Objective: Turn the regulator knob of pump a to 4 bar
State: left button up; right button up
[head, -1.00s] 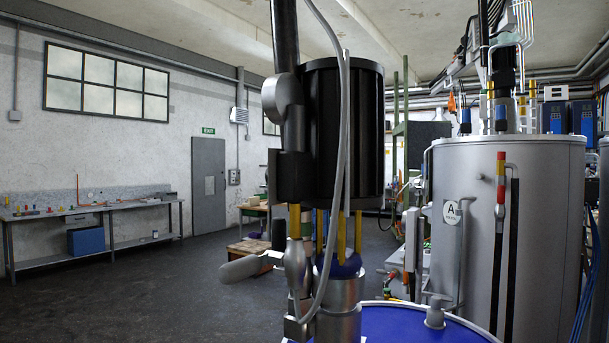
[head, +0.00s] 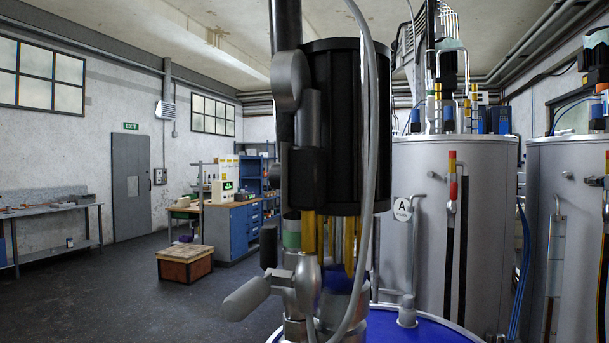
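A pump with a black ribbed cylinder (head: 347,125) stands close in front of me, upright above a blue drum lid (head: 420,328). Yellow rods (head: 349,246) show below the cylinder. A dark vertical pipe with grey fittings (head: 290,95) runs along its left side, and a grey hose (head: 369,170) passes in front of it. A grey lever-like handle (head: 246,298) sticks out to the lower left. I cannot make out a regulator knob or a pressure reading, and no label on this pump is visible. Neither of my grippers is in view.
A grey tank (head: 430,240) marked with an "A" sign (head: 402,208) stands behind right, with a second tank (head: 565,240) beside it. A wooden crate (head: 185,264) and a blue cabinet (head: 231,230) stand behind left. The floor at left is open.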

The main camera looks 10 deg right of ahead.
aim_at(274, 173)
jog(key=i+j+z, duration=0.15)
jog(key=j+z, duration=0.15)
jog(key=z, duration=0.2)
jog(key=i+j+z, duration=0.1)
jog(key=j+z, duration=0.35)
jog(key=i+j+z, duration=0.1)
jog(key=j+z, duration=0.5)
jog(key=i+j, duration=0.05)
jog(key=j, duration=0.05)
